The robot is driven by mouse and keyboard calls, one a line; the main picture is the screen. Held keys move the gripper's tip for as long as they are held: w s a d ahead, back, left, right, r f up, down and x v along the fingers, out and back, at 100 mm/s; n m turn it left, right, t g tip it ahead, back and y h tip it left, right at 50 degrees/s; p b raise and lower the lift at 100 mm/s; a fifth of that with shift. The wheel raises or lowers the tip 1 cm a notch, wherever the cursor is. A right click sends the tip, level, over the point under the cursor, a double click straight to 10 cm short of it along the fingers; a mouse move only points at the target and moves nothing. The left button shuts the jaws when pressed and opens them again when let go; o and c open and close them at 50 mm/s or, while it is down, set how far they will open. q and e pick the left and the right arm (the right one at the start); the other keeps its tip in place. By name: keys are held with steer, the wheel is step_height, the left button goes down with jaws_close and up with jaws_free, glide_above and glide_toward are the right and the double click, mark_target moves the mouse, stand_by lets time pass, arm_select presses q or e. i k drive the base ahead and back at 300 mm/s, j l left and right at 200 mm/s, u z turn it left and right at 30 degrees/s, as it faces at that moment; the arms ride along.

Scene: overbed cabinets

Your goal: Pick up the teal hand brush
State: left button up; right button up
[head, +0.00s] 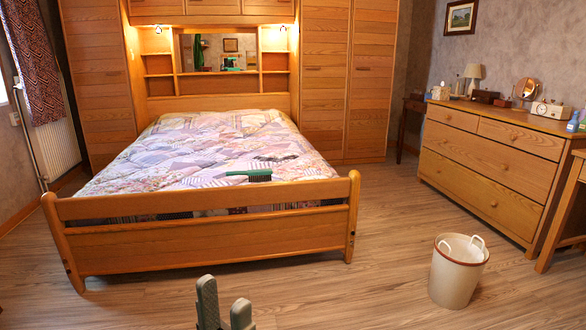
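The teal hand brush (250,174) lies on the patchwork quilt (185,160) near the foot end of the bed. Its handle points left and its dark bristles show at the right end. My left gripper (224,300) is at the bottom edge of the head view, in front of the bed's footboard. Its two grey fingers are apart with nothing visible between them. It is well short of the brush, with the footboard between them. My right gripper is not in view.
The wooden footboard (210,235) rises in front of the mattress. A white bin (457,275) stands on the floor at the right. A wooden dresser (490,170) with small items stands beyond it. The floor between bed and bin is clear. A small dark item (279,157) lies behind the brush.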

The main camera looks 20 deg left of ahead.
mark_target(253, 174)
steer(key=i+l+z, duration=0.45)
steer(key=l, duration=0.15)
steer(key=i+l+z, duration=0.4)
steer(key=i+l+u, duration=0.2)
steer(key=i, duration=0.3)
steer(key=i+l+u, duration=0.2)
steer(key=i, duration=0.3)
steer(key=i+j+u, duration=0.2)
steer(key=u, duration=0.2)
steer(key=i+u, duration=0.85)
steer(key=i+l+u, duration=0.1)
steer(key=u, duration=0.35)
steer(key=i+u, duration=0.2)
steer(key=i, duration=0.7)
steer(key=i+l+u, duration=0.2)
steer(key=i, duration=0.7)
